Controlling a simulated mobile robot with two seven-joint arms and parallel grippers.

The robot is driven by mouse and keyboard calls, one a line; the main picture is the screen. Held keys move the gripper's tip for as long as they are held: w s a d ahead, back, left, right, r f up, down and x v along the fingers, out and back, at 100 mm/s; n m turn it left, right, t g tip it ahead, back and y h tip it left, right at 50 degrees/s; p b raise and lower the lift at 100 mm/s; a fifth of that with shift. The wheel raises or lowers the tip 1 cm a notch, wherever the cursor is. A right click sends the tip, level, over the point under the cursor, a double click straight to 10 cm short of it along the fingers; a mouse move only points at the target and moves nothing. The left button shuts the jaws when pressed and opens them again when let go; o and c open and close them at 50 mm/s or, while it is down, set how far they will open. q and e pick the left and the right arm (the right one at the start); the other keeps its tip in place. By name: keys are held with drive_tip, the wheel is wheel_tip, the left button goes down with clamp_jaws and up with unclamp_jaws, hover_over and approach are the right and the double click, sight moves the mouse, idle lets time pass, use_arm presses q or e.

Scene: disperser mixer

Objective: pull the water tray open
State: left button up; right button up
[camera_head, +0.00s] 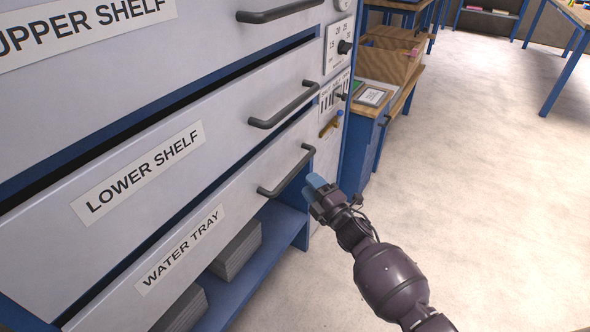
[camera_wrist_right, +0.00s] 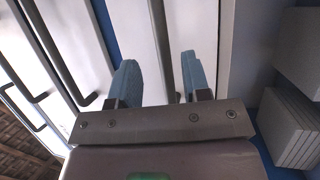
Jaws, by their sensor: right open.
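The water tray (camera_head: 155,285) is a light grey drawer front with a printed label, the lowest of three fronts on the cabinet. Its dark bar handle (camera_head: 288,174) is at its right end. My right gripper (camera_head: 316,183), with blue fingertips, is just right of the handle in the head view. In the right wrist view the gripper (camera_wrist_right: 160,82) is open, and the handle (camera_wrist_right: 161,40) shows between its two fingers. I cannot tell how deep the bar sits between them, and no contact is clear. My left gripper is not in view.
The lower shelf (camera_head: 60,232) and upper shelf (camera_head: 150,50) fronts, with similar handles, are above the tray. Grey stacked blocks (camera_head: 238,250) stand in the blue frame below. A dial panel (camera_head: 338,45) is at the cabinet's right edge. The floor (camera_head: 480,180) on the right is clear.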

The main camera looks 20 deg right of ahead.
sight(297, 167)
drive_tip(key=shift+b+x, duration=0.5)
drive_tip(key=shift+x, duration=3)
drive_tip(key=shift+f, duration=0.1)
drive_tip(key=shift+c, duration=0.2)
clamp_jaws()
